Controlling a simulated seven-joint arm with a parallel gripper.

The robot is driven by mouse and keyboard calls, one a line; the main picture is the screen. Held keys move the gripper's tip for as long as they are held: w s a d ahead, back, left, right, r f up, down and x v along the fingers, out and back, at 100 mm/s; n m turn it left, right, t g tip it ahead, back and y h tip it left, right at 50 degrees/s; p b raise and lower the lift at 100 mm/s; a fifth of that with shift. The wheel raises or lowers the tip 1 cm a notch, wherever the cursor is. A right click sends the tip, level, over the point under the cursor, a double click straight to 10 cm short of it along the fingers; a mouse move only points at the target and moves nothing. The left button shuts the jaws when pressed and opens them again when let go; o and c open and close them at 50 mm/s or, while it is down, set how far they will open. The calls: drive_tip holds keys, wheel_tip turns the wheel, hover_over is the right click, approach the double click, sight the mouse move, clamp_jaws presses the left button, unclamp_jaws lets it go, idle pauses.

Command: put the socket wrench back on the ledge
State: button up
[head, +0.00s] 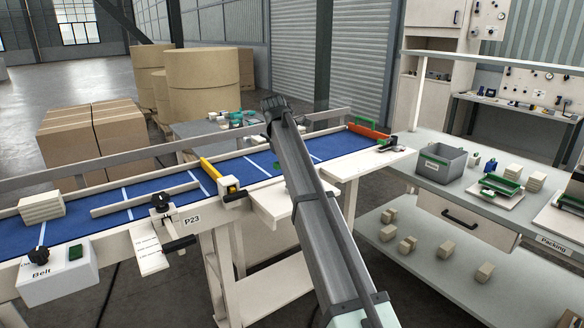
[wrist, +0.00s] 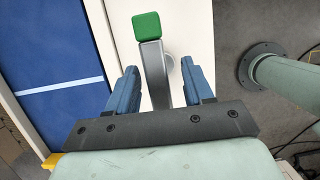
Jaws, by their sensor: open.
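In the wrist view my gripper (wrist: 160,68) is open, its two blue fingers standing apart. A grey bar with a green block on its end (wrist: 148,25) lies between and beyond the fingers, with a clear gap on each side; it looks like the socket wrench, but I cannot be sure. A pale round part shows beside the bar. Under it is a white surface, seemingly the ledge (wrist: 193,25), beside the blue belt. In the head view a white ledge (head: 268,204) juts from the belt's near side. My arm hides the gripper and the bar there.
A yellow and black device (head: 230,190) sits at the belt rail left of my arm. The blue belt (head: 115,197) carries a pale stack (head: 41,207). A grey bin (head: 441,164) and green-handled items stand on the right bench. A grey-green post (wrist: 290,80) rises at right in the wrist view.

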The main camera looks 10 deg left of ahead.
drive_tip(key=v, duration=1)
drive_tip(key=shift+s+r, duration=0.1)
drive_tip(key=shift+r, duration=0.2)
